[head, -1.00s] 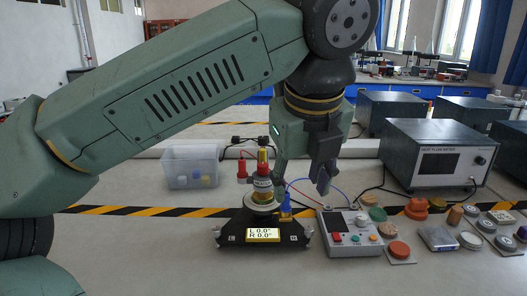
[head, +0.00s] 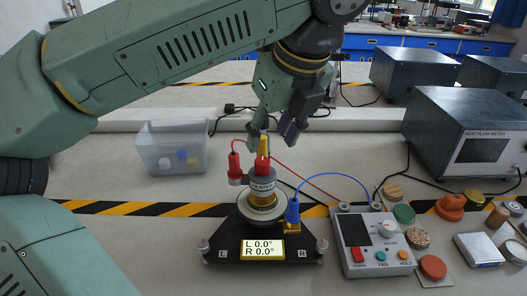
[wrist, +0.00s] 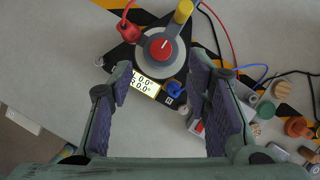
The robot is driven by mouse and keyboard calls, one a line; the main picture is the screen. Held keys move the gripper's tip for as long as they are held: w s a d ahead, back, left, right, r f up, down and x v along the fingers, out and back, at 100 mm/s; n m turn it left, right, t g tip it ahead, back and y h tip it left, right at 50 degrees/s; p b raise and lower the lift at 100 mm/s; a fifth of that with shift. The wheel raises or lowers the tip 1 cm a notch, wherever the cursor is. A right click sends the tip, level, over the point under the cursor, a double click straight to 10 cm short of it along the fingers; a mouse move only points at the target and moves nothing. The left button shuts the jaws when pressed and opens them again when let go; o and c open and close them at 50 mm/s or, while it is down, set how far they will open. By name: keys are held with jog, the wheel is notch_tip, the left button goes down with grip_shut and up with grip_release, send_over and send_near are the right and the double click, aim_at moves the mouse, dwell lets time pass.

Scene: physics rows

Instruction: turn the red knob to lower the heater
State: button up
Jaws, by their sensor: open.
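The red knob (head: 262,167) sits on top of the grey heater (head: 262,185), which stands upright on a round plate on a black base (head: 225,246). A yellow post (head: 263,147) shows by the knob. In the wrist view the knob (wrist: 161,49) is a red disc with a white pointer line, and the yellow post (wrist: 183,12) is beside it. The base display (head: 262,249) reads L 0.0°, R 0.0°. My gripper (head: 271,131) is open and empty above the heater. In the wrist view the knob lies beyond my fingertips (wrist: 158,75), between their lines, apart from them.
A red plug (head: 234,165) and a blue plug (head: 292,212) with wires flank the heater. A control box (head: 372,242) stands to the right, near several discs and blocks. A clear bin (head: 172,148) is at left. The heat flow meter (head: 470,140) is far right.

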aim_at(262, 161)
jog(key=p+x, duration=0.1)
jog(key=x, duration=0.6)
jog(key=shift+w+f, duration=0.1)
jog(key=shift+f, duration=0.1)
jog(key=shift+c, duration=0.3)
grip_shut()
